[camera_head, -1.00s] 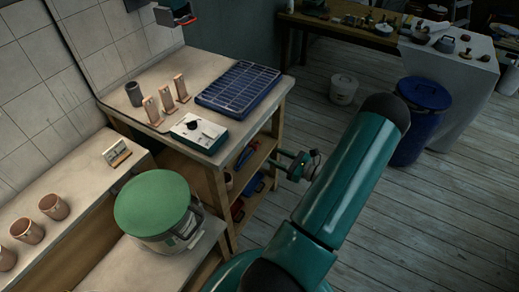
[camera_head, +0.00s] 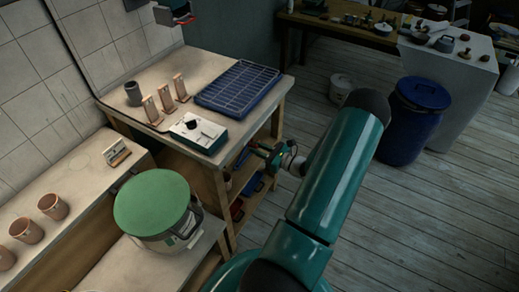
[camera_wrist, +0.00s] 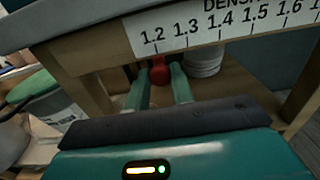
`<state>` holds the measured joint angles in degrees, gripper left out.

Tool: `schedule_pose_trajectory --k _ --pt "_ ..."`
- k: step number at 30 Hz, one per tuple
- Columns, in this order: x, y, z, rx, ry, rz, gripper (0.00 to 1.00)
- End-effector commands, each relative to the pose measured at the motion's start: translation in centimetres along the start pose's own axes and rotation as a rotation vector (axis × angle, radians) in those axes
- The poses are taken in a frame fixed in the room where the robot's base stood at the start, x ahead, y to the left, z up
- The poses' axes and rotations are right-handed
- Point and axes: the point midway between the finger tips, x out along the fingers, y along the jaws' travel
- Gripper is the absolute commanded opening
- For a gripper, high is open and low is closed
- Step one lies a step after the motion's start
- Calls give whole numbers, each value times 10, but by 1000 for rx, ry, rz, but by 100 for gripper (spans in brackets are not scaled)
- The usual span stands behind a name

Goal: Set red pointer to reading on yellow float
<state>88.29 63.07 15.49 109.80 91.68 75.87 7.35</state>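In the wrist view a white density scale (camera_wrist: 225,27) with marks from 1.2 to 1.6 runs along the bench edge. I cannot make out a yellow float in either view.
A green-topped bucket (camera_head: 152,204) stands in front. Open floor lies to the right, with a blue bin (camera_head: 410,125).

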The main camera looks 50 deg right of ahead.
Motion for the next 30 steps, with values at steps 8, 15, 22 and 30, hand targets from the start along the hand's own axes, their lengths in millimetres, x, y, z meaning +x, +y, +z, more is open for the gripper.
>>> schedule_pose_trajectory --k 8,15,22,30 --pt "0 -8 0 -2 0 -1 0" --pt "0 -54 0 -5 -1 -1 0" --pt "0 -80 0 0 0 -1 0" --pt "0 -80 0 1 0 -1 0"
